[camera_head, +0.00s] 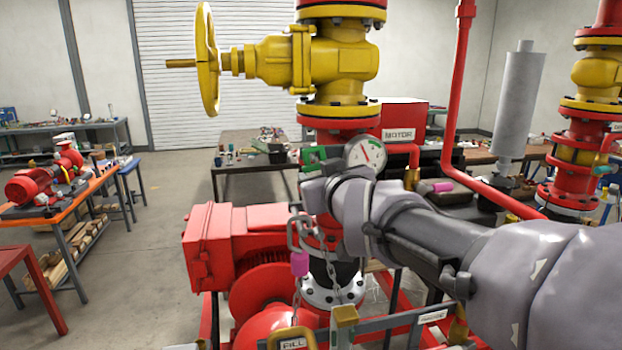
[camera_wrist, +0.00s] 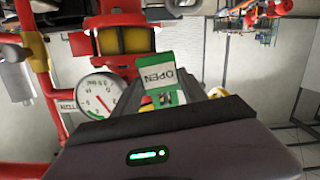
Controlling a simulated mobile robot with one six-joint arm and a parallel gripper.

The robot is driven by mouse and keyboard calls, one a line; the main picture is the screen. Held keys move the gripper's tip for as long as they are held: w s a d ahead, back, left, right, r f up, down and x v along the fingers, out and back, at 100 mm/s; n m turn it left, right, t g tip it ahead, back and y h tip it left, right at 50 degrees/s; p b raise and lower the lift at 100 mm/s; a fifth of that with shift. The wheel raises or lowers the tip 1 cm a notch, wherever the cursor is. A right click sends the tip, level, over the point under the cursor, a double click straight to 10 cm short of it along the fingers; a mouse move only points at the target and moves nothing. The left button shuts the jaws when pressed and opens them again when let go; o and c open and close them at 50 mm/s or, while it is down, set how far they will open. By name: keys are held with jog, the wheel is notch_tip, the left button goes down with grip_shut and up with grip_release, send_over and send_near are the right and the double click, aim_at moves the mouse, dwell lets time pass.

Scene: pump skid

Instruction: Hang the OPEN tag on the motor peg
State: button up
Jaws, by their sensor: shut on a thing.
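My gripper (camera_head: 318,162) is shut on the OPEN tag (camera_head: 314,154), a green and white plate, held in front of the red pipe below the yellow valve. In the wrist view the OPEN tag (camera_wrist: 158,78) is between my fingers, its lettering upside down. A MOTOR label (camera_head: 397,134) is on a red box behind and to the right of my gripper. A small brass-coloured piece (camera_head: 411,178) shows below that label. I cannot tell whether it is the motor peg. The tag is apart from the label in the head view.
A round gauge (camera_head: 366,153) is close beside my gripper, and shows in the wrist view (camera_wrist: 101,95). The yellow valve (camera_head: 320,62) and its handwheel (camera_head: 207,60) are above. A grey shackle with chain (camera_head: 299,233) hangs below. A red pipe (camera_head: 456,105) rises on the right.

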dwell(0.4)
jog(key=shift+w+f+b, duration=0.1)
jog(key=shift+f+b, duration=0.3)
jog(key=shift+b, duration=0.3)
